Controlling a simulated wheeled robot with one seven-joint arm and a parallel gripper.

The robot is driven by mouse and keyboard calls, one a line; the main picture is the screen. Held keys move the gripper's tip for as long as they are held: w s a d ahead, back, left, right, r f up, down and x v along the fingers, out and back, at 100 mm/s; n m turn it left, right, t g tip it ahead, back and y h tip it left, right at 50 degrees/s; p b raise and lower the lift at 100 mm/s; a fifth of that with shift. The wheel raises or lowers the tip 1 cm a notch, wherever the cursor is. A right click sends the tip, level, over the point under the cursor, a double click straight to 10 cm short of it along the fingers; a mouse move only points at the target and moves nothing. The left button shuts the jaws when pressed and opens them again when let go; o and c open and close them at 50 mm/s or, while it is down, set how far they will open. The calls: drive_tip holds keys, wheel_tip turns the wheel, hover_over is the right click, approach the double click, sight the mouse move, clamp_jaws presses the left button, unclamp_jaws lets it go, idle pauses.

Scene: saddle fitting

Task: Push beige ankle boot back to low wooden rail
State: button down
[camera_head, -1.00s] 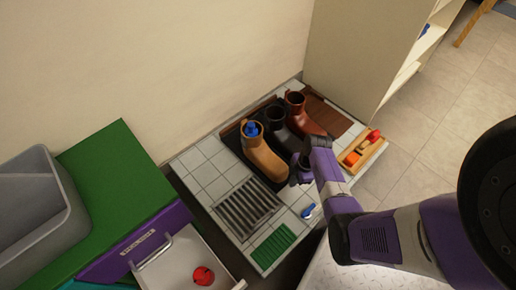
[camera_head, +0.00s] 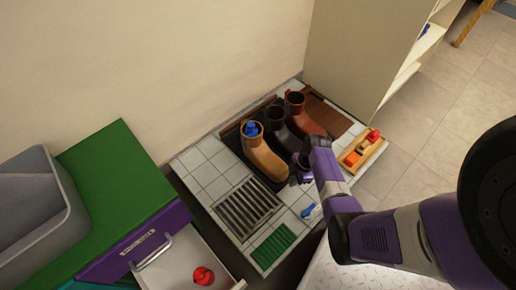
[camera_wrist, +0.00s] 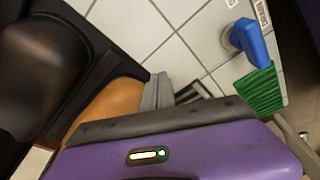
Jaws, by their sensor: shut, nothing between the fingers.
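The beige ankle boot (camera_head: 264,158) stands upright on a dark mat, its toe towards my gripper and a blue item in its opening. Its tan toe also shows in the wrist view (camera_wrist: 112,103). The low wooden rail (camera_head: 231,129) runs along the wall behind the boots; the contact between boot heel and rail is hidden. My gripper (camera_head: 299,178) is shut and empty, low beside the boot's toe. Its grey fingertips (camera_wrist: 157,93) appear just right of the toe in the wrist view; I cannot tell whether they touch it.
A black boot (camera_head: 279,122) and a red-brown boot (camera_head: 301,115) stand to the right. A metal grate (camera_head: 246,208), green mat (camera_head: 273,247) and blue-and-white item (camera_head: 309,210) lie in front. A wooden tray (camera_head: 362,155) is at right; an open drawer (camera_head: 190,262) at left.

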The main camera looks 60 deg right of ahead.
sight(272, 161)
drive_tip(key=shift+w+d+b, duration=0.5)
drive_tip(key=shift+w+b, duration=0.35)
drive_tip(key=shift+w, duration=1)
drive_tip(key=shift+w+d+b, duration=0.45)
drive_tip(key=shift+w+b, duration=0.45)
drive_tip(key=shift+w, duration=0.9)
drive_tip(key=shift+w+d+b, duration=0.5)
drive_tip(key=shift+w+b, duration=0.35)
drive_tip(key=shift+w, duration=1)
drive_tip(key=shift+w+d, duration=0.25)
drive_tip(key=shift+w, duration=0.75)
drive_tip(key=shift+s+a+r+p, duration=0.2)
drive_tip(key=shift+s+r+p, duration=0.4)
drive_tip(key=shift+p, duration=0.5)
drive_tip(key=s+p, duration=0.2)
drive_tip(key=r+p, duration=0.1)
drive_tip(key=shift+s+a, duration=0.3)
drive_tip(key=shift+s, duration=0.1)
wheel_tip(272, 161, up, 10)
drive_tip(key=s+p, duration=0.2)
drive_tip(key=p, duration=0.8)
drive_tip(key=shift+a+f, duration=0.15)
drive_tip(key=shift+a, duration=0.15)
